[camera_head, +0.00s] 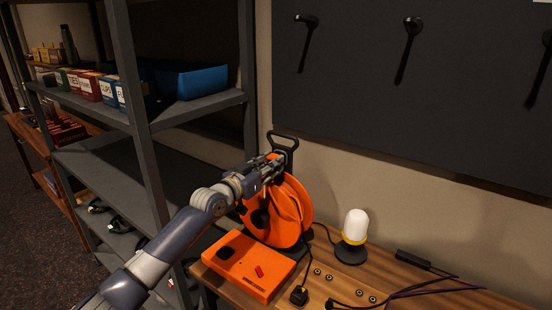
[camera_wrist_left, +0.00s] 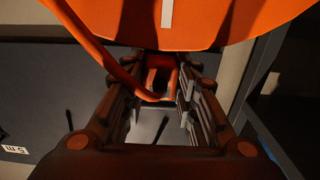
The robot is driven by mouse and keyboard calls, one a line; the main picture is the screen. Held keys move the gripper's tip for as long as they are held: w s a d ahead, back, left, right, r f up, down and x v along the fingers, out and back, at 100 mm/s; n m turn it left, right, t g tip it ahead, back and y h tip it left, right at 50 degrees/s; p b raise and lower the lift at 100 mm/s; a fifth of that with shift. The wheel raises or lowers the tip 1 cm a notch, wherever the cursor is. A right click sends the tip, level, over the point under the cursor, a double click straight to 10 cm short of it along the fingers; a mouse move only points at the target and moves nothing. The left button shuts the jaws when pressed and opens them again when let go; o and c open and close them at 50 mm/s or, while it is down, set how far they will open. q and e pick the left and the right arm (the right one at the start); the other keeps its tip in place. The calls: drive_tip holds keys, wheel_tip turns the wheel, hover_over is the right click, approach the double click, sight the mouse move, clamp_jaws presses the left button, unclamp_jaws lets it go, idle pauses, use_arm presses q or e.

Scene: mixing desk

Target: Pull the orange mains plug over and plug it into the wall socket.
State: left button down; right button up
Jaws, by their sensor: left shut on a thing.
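An orange cable reel (camera_head: 290,212) stands upright on the wooden bench, with a black carry handle at its top. My left gripper (camera_head: 276,165) is at the upper part of the reel, in front of it. In the left wrist view, the gripper (camera_wrist_left: 162,88) is shut on an orange piece that looks like the orange plug (camera_wrist_left: 158,72). An orange cable (camera_wrist_left: 100,55) curves down to it from the upper left, and the reel (camera_wrist_left: 200,22) fills the top of that view. I cannot make out the plug's pins. No wall socket is clearly visible. My right gripper is not in view.
An orange box (camera_head: 262,287) with a red switch lies in front of the reel. A white lamp (camera_head: 355,227), a black plug (camera_head: 299,295) and cables are on the bench (camera_head: 330,273). Grey shelving (camera_head: 140,110) stands left; a dark tool panel (camera_head: 420,90) is behind.

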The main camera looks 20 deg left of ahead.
use_arm(q)
drive_tip(key=p+v, duration=0.3)
drive_tip(key=v, duration=0.1)
drive_tip(key=shift+s, duration=0.25)
idle(0.6)
drive_tip(key=shift+f, duration=0.1)
